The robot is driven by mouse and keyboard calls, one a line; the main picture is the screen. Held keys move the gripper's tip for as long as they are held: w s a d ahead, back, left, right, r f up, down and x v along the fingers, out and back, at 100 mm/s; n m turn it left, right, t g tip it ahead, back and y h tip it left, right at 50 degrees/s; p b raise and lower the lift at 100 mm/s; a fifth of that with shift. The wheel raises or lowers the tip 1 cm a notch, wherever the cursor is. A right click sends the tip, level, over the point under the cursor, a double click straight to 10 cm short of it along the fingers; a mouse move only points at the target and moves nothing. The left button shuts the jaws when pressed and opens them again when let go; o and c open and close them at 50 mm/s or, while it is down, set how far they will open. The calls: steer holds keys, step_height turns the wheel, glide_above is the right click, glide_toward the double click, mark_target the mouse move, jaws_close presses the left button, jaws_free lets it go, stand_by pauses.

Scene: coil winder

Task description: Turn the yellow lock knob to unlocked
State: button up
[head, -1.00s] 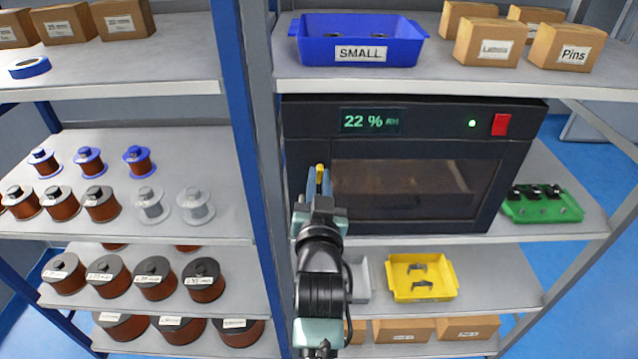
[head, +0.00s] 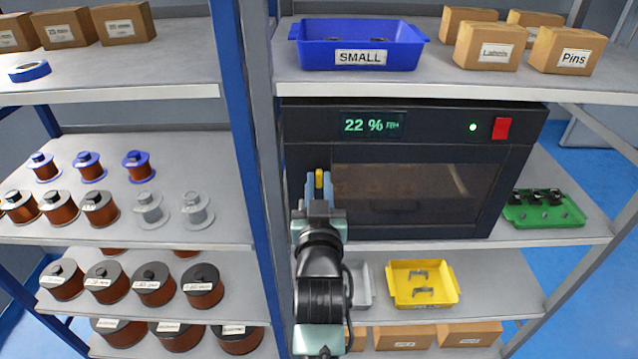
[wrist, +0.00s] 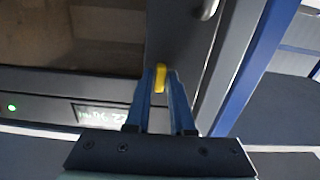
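The yellow lock knob (head: 319,178) is at the left side of the dark oven-like cabinet (head: 480,200), left of its window. In the wrist view, which looks upside down, the knob (wrist: 160,77) shows as a short yellow bar, slightly slanted. My gripper (head: 319,185) is at the knob, with one blue finger on each side of it. In the wrist view my gripper (wrist: 162,75) has its fingertips close beside the knob. Whether both fingers press on it is too small to tell. The knob's base is partly hidden by the fingers.
The cabinet stands on a shelf, with a blue post (head: 240,120) close to the left. A blue SMALL bin (head: 358,32) is above, a yellow tray (head: 455,290) below. A green tray (head: 545,222) is at the right. Spools fill the left shelves.

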steer(key=shift+o, duration=1.4)
steer(key=shift+s+f, duration=0.1)
steer(key=shift+s, duration=0.55)
steer(key=s+b, duration=0.1)
steer(key=s, duration=1)
steer(key=shift+s+b, duration=0.3)
steer(key=shift+s, duration=0.05)
step_height(320, 180, up, 22)
steer(key=r+t+p, duration=0.1)
steer(key=t+p, duration=0.1)
steer(key=t, duration=0.2)
steer(key=s+r+t, duration=0.2)
steer(key=s+r, duration=0.3)
steer(key=r, duration=0.5)
steer(key=s+r+t+p, duration=0.1)
steer(key=s+r+t, duration=0.2)
steer(key=s+r, duration=0.3)
step_height(320, 180, up, 4)
